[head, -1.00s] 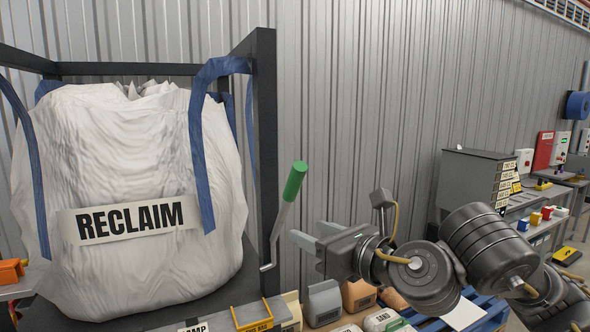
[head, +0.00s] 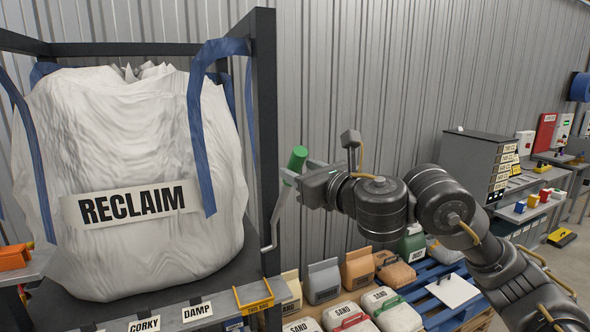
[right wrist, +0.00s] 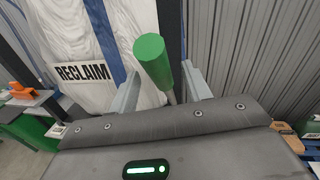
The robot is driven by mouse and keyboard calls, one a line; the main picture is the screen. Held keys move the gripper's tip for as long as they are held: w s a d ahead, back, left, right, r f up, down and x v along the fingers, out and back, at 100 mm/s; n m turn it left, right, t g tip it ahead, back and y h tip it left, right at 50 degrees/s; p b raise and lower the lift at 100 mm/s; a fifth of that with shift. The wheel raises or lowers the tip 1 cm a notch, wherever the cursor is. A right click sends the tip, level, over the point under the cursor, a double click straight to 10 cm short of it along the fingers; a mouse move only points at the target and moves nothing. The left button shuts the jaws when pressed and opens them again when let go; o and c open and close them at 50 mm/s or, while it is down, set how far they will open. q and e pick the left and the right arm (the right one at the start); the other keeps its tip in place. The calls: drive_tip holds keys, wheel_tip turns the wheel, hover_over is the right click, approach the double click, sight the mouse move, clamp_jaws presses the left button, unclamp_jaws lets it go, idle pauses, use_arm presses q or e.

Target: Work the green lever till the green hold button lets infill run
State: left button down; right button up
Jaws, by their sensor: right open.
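The green lever (head: 297,159) is a bent grey rod with a green grip, mounted at the right side of the dark frame that holds the RECLAIM bag. My right gripper (head: 288,171) is at the lever's upper part, just below the green grip. In the right wrist view the lever's green grip (right wrist: 153,62) stands between the two open fingers (right wrist: 160,90), with gaps beside it. The fingers are not closed on it. The green hold button is not seen in these views. My left gripper is not in view.
A large white RECLAIM bag (head: 125,200) stands in the dark frame (head: 265,130). Sand bags (head: 350,319) and a blue pallet (head: 433,273) lie below my right arm. A grey cabinet (head: 470,165) and benches stand at the right. A corrugated wall closes the back.

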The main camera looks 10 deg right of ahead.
drive_tip(key=shift+x, duration=1.35)
clamp_jaws()
drive_tip(key=shift+r, duration=0.15)
